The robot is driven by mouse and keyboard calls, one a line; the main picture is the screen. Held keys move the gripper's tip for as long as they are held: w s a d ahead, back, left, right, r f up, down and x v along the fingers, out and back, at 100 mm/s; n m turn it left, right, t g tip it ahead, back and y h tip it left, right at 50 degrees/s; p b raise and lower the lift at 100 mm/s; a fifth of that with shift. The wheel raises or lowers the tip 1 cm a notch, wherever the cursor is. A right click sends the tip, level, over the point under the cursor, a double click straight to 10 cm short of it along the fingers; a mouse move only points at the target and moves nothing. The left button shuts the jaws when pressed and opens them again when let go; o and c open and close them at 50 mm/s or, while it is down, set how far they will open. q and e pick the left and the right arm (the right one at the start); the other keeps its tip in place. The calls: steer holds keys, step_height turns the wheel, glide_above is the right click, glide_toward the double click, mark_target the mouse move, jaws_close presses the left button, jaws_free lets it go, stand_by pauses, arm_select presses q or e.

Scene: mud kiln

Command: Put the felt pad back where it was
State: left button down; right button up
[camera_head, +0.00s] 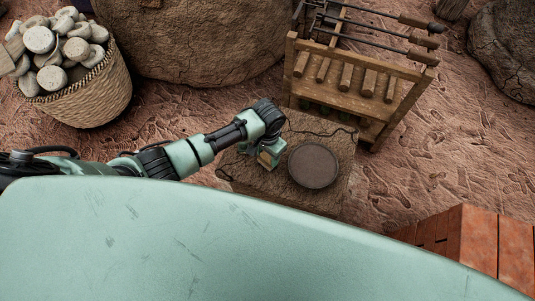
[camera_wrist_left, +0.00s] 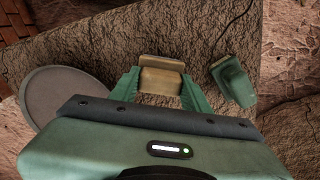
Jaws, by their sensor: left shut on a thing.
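My left gripper (camera_head: 270,151) is over the stone block (camera_head: 331,201), just left of a round grey-brown disc (camera_head: 314,166). In the left wrist view, the gripper (camera_wrist_left: 160,92) is shut on a small tan block, likely the felt pad (camera_wrist_left: 161,80), which sits between its green fingers. The pad also shows below the gripper in the head view (camera_head: 266,159). I cannot tell whether the pad touches the block's top. The disc (camera_wrist_left: 68,97) lies left of the fingers in the wrist view. My right gripper is not in view.
A green item (camera_wrist_left: 233,82) lies close right of the fingers in the wrist view, near a dark cord (camera_wrist_left: 233,25). A wooden rack (camera_head: 355,80) with rods stands behind the block. A basket of stones (camera_head: 85,100) is far left; bricks (camera_head: 480,245) are at lower right.

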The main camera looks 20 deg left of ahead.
arm_select(q)
steer(key=shift+f, duration=0.1)
steer(key=c, duration=0.7)
jaws_free()
step_height(320, 180, up, 12)
steer(key=shift+r+p, duration=0.1)
steer(key=shift+p, duration=0.45)
